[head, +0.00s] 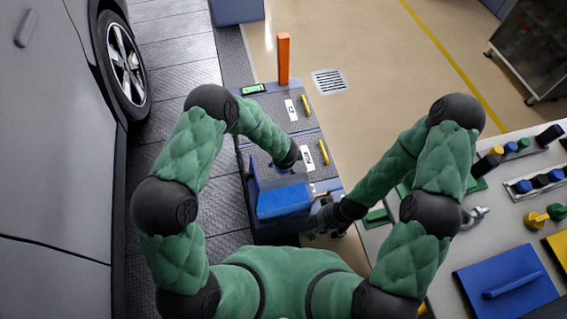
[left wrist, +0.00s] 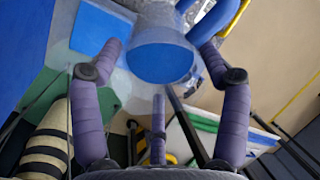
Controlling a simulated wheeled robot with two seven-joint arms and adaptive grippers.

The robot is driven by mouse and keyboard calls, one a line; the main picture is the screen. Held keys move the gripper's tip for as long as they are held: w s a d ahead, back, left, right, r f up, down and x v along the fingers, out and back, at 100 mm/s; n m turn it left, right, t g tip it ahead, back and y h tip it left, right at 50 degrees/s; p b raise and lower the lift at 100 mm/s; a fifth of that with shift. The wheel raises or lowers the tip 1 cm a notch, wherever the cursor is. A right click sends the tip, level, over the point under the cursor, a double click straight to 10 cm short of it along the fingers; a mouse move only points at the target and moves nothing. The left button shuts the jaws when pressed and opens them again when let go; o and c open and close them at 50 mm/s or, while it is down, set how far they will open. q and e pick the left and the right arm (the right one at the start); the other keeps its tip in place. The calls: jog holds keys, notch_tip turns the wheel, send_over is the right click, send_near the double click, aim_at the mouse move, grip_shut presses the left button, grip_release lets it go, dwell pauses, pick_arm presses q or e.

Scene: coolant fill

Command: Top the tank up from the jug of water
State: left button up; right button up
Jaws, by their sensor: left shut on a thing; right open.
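The jug of water (left wrist: 160,55) is clear, with blue liquid in it. In the head view the left arm ends above the blue block, and a clear part of the jug (head: 288,178) shows faintly there. My right gripper (head: 327,214) is open, low beside the right edge of the blue block, and partly hidden by its own wrist. I cannot tell the tank apart for sure in either view. The jug's tilt cannot be told exactly.
A blue block (head: 283,203) stands at the near end of a grey cart top (head: 285,121), which bears yellow handles and an orange post (head: 283,58). A grey car (head: 55,140) is at the left. A bench (head: 420,250) with coloured parts is at the right.

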pick_arm(q)
jog(key=shift+t+b, duration=0.8)
jog(key=shift+b, duration=1.9)
dwell(1.7)
jog(key=shift+s+f+t+b, duration=0.25)
jog(key=shift+t+b, duration=0.45)
jog(key=shift+b, duration=1.5)
dwell(1.4)
